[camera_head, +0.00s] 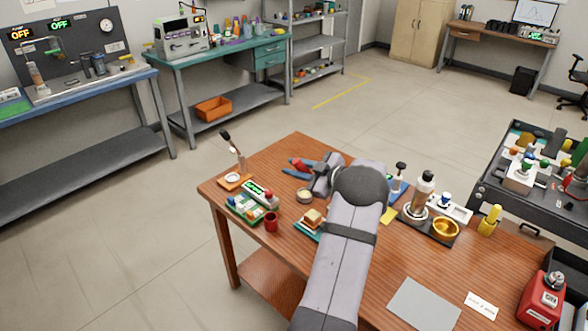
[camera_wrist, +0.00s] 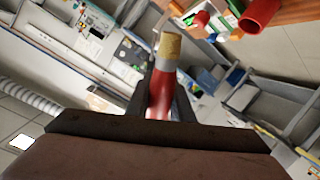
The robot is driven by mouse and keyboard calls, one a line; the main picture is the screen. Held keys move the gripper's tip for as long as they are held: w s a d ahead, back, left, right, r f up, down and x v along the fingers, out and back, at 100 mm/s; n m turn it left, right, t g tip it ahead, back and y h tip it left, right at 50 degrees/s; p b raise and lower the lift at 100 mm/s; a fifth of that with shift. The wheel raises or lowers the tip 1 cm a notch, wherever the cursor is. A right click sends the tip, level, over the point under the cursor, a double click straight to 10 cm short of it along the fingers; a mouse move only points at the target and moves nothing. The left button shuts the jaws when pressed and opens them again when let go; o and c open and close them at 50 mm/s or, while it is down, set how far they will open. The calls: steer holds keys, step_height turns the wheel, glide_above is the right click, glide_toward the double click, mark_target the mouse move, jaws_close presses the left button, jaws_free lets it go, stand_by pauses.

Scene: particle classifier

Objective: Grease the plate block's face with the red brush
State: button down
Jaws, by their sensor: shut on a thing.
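My gripper (camera_wrist: 162,92) is shut on the red brush (camera_wrist: 161,68). In the wrist view the brush has a red handle, a grey band and a tan bristle end pointing up, away from the fingers. In the head view my gripper (camera_head: 318,182) is above the wooden table, and a red bit shows by its tip. A tan block (camera_head: 313,217) on a teal base stands on the table left of my arm. It may be the plate block, but I cannot tell for sure. The bristles touch nothing that I can see.
A round tin (camera_head: 304,195) stands below my gripper. A red cup (camera_head: 271,223) and a green tray (camera_head: 247,208) are to the left, and the cup shows in the wrist view (camera_wrist: 264,12). A bottle (camera_head: 424,192) and gold bowl (camera_head: 446,229) stand right of my arm.

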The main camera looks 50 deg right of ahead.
steer(key=shift+f+b, duration=1.95)
steer(key=shift+f, duration=0.5)
steer(key=shift+r, duration=0.15)
